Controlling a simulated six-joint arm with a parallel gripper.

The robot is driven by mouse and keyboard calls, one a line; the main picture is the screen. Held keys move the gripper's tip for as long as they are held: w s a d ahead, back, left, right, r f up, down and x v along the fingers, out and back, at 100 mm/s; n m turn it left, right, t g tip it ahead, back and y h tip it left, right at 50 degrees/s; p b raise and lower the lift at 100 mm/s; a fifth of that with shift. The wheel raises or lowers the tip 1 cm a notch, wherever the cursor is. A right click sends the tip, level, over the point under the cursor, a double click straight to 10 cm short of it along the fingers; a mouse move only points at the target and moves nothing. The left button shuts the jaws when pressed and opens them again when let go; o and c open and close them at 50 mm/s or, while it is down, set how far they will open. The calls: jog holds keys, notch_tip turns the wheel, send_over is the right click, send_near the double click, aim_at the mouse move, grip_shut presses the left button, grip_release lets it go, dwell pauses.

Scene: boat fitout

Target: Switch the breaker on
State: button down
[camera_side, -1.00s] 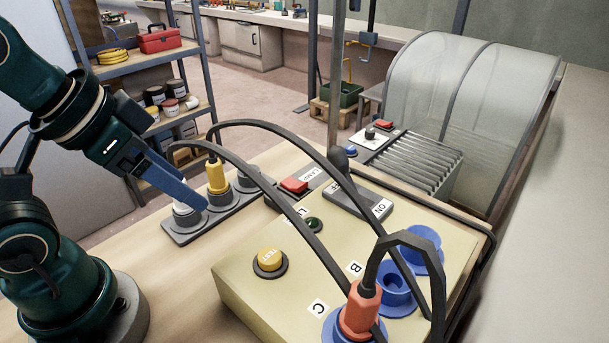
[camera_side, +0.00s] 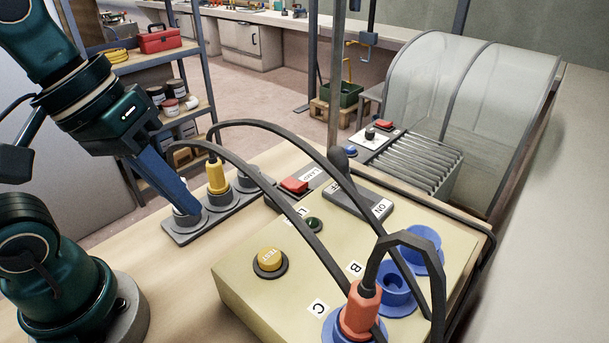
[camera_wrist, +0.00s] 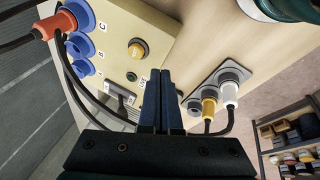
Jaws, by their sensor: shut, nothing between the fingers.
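The breaker is a dark grey plate (camera_side: 372,205) with OFF and ON labels, at the back of the cream box. Its black-knobbed lever (camera_side: 338,160) leans toward the OFF end, away from the ON label. My gripper (camera_side: 190,207) is shut and empty, its blue fingers pointing down at the left, well apart from the breaker. In the side view its fingertips overlap the white plug; I cannot tell whether they touch. In the wrist view my gripper (camera_wrist: 161,74) shows its two fingers together. A grey part beside the box there is partly hidden by cables.
The cream box (camera_side: 235,285) carries a yellow TEST button (camera_side: 270,260), blue sockets (camera_side: 397,287) and an orange plug (camera_side: 360,310). A yellow plug (camera_side: 217,178) stands in the left socket strip. A red switch (camera_side: 294,186) sits behind. Black cables (camera_side: 265,175) arch across the box.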

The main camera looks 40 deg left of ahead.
jog(key=w+d+r+n+g+h, duration=0.1)
jog(key=w+r+n+g+h, duration=0.1)
jog(key=w+n+h, duration=0.35)
jog(key=w+d+r+n+g+h, duration=0.1)
jog(key=w+r+n+g+h, duration=0.1)
jog(key=w+n+h, duration=0.35)
jog(key=w+a+f+n+t+h, duration=0.2)
jog(key=w+a+f+n+t, duration=0.2)
jog(key=w+a+f+n, duration=0.5)
jog(key=a, duration=0.3)
jog(key=shift+t+h, duration=0.3)
jog(key=shift+t, duration=0.1)
jog(key=shift+f, duration=0.1)
send_near(333, 166)
jog(key=x, duration=0.5)
jog(key=shift+w+d+f, duration=0.1)
jog(key=shift+w+f, duration=0.25)
jog(key=shift+w, duration=0.1)
jog(key=shift+d+r, duration=0.1)
jog(key=shift+r, duration=0.1)
